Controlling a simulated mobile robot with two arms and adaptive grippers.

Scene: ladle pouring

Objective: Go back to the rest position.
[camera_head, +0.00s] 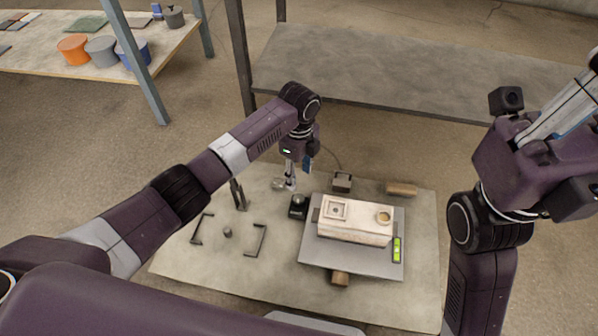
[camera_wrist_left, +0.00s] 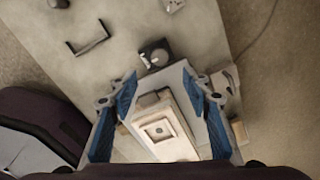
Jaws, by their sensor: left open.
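My left gripper (camera_head: 291,178) points down above the back of the low table, behind the pale mould block. In the left wrist view its blue-padded fingers (camera_wrist_left: 164,92) are spread apart with nothing held between them. The mould block (camera_head: 355,222) has a square recess and a round hole on top. It also shows below the open fingers in the left wrist view (camera_wrist_left: 170,132). My right gripper (camera_head: 562,108) is raised at the upper right, tilted upward. Its fingertips are cut off by the picture edge, so its opening does not show.
The mould block sits on a grey plate (camera_head: 312,252) on the low table (camera_head: 190,262). A black device (camera_head: 298,206), a green level (camera_head: 396,250), wooden blocks (camera_head: 401,190) and dark brackets (camera_head: 256,240) surround it. A grey bench (camera_head: 400,72) and a shelf with tubs (camera_head: 73,49) stand behind.

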